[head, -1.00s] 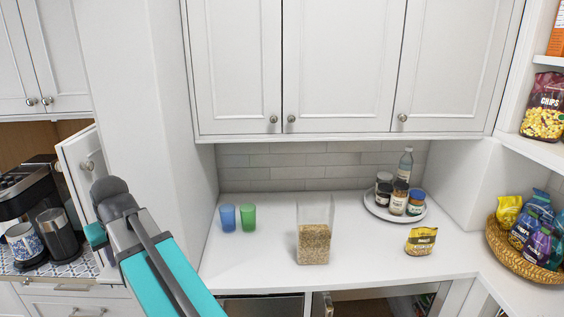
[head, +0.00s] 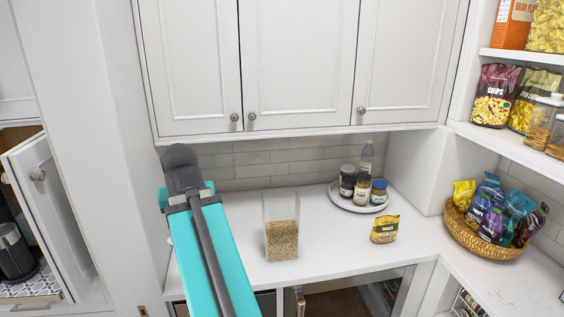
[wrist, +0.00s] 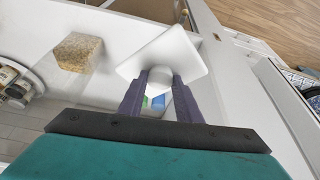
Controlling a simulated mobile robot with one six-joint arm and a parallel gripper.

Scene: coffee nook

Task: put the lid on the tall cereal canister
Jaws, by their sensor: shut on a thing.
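The tall cereal canister (head: 281,240) is a clear, open-topped box partly filled with tan cereal, upright on the white counter. Its cereal-filled body also shows at the upper left of the wrist view (wrist: 78,52). The lid (wrist: 168,52) is a white square plate with a round knob. My gripper (wrist: 160,80) is shut on the lid's knob, and the lid is in the air, apart from the canister and beside it in the wrist view.
A round tray (head: 337,200) with jars and a bottle stands behind the canister. A yellow snack bag (head: 385,229) is to its right. A basket (head: 490,246) of bags sits farther right. Blue (wrist: 158,102) and green (wrist: 146,102) cups show between my fingers. Upper cabinets (head: 300,70) overhang the counter.

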